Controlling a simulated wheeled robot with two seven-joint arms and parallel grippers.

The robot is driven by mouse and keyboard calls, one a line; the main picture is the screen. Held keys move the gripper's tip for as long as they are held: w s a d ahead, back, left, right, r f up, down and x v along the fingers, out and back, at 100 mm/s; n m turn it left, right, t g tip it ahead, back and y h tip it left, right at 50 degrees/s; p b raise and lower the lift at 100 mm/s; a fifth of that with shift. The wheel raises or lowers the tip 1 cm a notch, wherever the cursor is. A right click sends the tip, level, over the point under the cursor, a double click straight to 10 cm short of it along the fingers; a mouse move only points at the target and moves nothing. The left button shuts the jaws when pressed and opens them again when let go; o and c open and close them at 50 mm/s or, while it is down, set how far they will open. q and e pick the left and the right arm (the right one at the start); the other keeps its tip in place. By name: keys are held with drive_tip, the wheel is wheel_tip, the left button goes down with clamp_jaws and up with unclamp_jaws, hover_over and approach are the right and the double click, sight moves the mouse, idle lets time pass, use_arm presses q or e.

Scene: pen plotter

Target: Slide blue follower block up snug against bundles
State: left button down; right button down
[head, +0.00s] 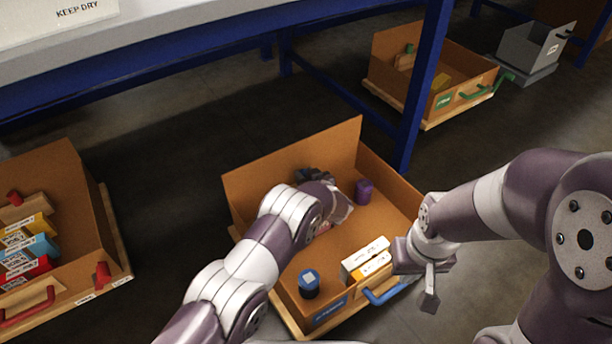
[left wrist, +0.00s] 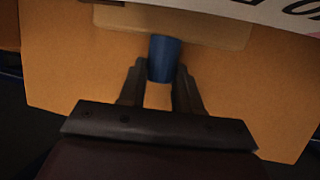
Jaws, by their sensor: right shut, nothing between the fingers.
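My left gripper (head: 322,180) reaches down into the middle crate (head: 290,172), its fingers hard to make out from the head. In the left wrist view, its two fingers (left wrist: 162,72) lie close on both sides of the blue knob (left wrist: 164,55) of the follower block, whose pale wooden body (left wrist: 205,28) is just beyond. In the head view the follower block is hidden by my left arm. A white printed bundle shows at the wrist view's top right (left wrist: 285,10); whether the block touches it is unclear.
The crate also holds a blue round container (head: 308,283), a purple one (head: 363,190) and white-and-yellow boxes (head: 366,258). A blue handle (head: 385,295) is on its front. A red-handled crate (head: 75,195) stands left, a green-handled one (head: 435,75) behind. A blue table leg (head: 422,90) stands close.

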use_arm(q)
drive_tip(key=s+d+p, duration=0.1)
drive_tip(key=s, duration=0.1)
drive_tip(key=s+d+p, duration=0.1)
drive_tip(key=s+d, duration=0.1)
drive_tip(key=s, duration=0.1)
drive_tip(key=s+d+p, duration=0.2)
drive_tip(key=shift+s+d, duration=0.1)
drive_tip(key=shift+s, duration=0.4)
drive_tip(key=c, duration=1.1)
unclamp_jaws()
drive_tip(key=shift+o, duration=0.2)
drive_tip(key=p+v, duration=0.4)
drive_tip(key=v, duration=0.3)
drive_tip(key=shift+s+d+p, duration=0.15)
drive_tip(key=shift+s+p, duration=0.05)
drive_tip(key=shift+p, duration=0.1)
